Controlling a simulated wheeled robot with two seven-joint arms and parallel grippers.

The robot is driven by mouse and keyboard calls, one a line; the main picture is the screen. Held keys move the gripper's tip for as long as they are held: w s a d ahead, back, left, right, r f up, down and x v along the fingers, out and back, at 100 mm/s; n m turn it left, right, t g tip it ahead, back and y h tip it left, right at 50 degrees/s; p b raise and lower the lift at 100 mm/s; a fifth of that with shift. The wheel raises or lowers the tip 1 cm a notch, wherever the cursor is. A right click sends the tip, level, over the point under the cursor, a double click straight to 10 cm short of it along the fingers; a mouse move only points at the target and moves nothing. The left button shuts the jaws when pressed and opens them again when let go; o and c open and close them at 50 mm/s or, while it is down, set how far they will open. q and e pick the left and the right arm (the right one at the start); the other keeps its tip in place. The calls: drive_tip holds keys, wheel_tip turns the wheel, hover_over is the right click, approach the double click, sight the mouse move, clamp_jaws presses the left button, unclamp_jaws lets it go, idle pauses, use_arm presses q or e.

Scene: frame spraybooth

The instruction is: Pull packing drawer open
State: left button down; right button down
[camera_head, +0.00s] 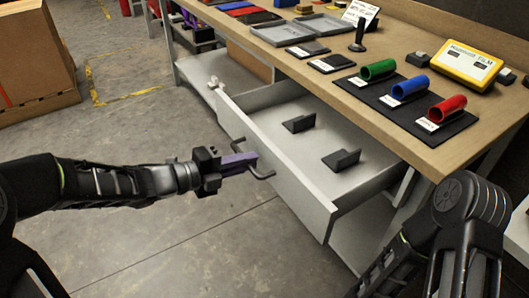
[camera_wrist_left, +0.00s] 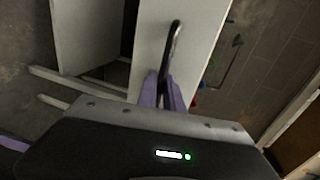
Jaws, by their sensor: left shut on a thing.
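The packing drawer (camera_head: 275,167) is a white drawer under the workbench. It stands well open, with its inside showing. Its dark bar handle (camera_head: 264,174) is on the front panel. My left gripper (camera_head: 247,160) has purple fingers shut on this handle. The left wrist view also shows the purple fingers (camera_wrist_left: 165,95) closed around the dark handle (camera_wrist_left: 174,45) in front of the white drawer front (camera_wrist_left: 150,30). My right arm is at the lower right of the head view, but its gripper is out of view.
Two dark brackets (camera_head: 341,159) stand inside the drawer. The wooden bench top (camera_head: 310,75) above holds green, blue and red tubes (camera_head: 408,88), a yellow film box (camera_head: 466,65) and grey trays (camera_head: 302,29). Cardboard boxes (camera_head: 30,55) stand far left. The floor before the drawer is clear.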

use_arm(q)
drive_tip(key=v, duration=0.3)
drive_tip(key=shift+s+a+f, duration=0.1)
drive_tip(key=shift+a+f, duration=0.05)
drive_tip(key=shift+f, duration=0.2)
drive_tip(key=c, duration=1.5)
unclamp_jaws()
drive_tip(key=shift+r, duration=0.1)
drive_tip(key=p+v, duration=0.1)
drive_tip(key=v, duration=0.6)
drive_tip(key=shift+s+a, duration=0.2)
drive_tip(key=shift+a, duration=0.1)
